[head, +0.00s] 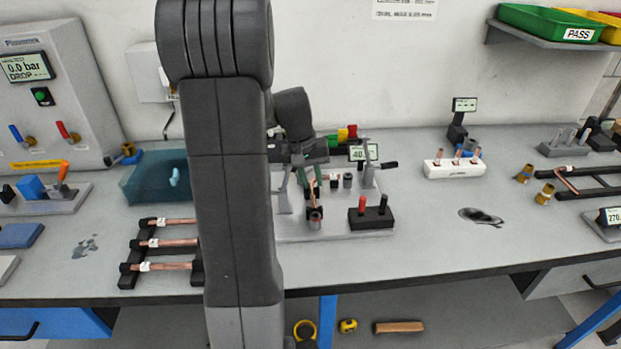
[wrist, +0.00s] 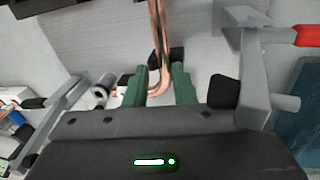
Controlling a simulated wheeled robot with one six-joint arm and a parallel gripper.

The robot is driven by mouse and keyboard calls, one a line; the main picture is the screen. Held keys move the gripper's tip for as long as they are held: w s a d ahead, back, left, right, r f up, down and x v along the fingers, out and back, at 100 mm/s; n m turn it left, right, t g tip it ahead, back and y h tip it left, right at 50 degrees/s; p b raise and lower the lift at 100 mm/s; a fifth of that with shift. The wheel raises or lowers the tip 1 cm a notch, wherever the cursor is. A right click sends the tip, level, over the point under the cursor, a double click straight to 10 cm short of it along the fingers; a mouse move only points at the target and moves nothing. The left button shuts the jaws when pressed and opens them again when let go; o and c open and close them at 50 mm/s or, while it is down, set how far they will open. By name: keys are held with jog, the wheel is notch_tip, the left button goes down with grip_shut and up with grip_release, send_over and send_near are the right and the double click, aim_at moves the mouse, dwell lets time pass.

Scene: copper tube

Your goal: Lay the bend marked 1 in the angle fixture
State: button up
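My gripper (wrist: 159,84) is low over the grey centre station (head: 350,236), between its upright grey posts. In the wrist view its green fingers are close together on either side of a bent copper tube (wrist: 158,45), which fills the gap and runs away past them. I take them as shut on it. In the head view copper (head: 311,187) shows below my wrist, largely hidden by station parts. No number is readable on it. Another bent copper tube (head: 567,183) lies at black rails (head: 590,191) on the far right. No label shows which station is the angle fixture.
Copper tubes with white tags lie on a black rack (head: 128,281) at left, by a teal bin (head: 148,186). Red and black handles (head: 371,212) stand at the station's front. A white block (head: 455,169) holds short copper pieces. The bench front right of centre is mostly clear.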

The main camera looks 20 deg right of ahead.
jog(key=shift+s+a+f, duration=0.15)
jog(key=shift+f, duration=0.25)
jog(key=shift+s+a+f, duration=0.15)
jog(key=shift+f, duration=0.2)
jog(key=shift+w+r, duration=0.1)
jog(key=shift+r, duration=0.15)
notch_tip(320, 180, up, 15)
jog(key=a, duration=0.2)
jog(key=shift+w+f, duration=0.2)
jog(key=shift+w, duration=0.15)
jog(key=f, duration=0.5)
jog(key=d+f, duration=0.1)
jog(key=f, duration=0.4)
jog(key=d+f, duration=0.1)
jog(key=f, duration=0.3)
jog(key=shift+d+f, duration=0.15)
jog(key=shift+f, duration=0.25)
jog(key=shift+r, duration=0.15)
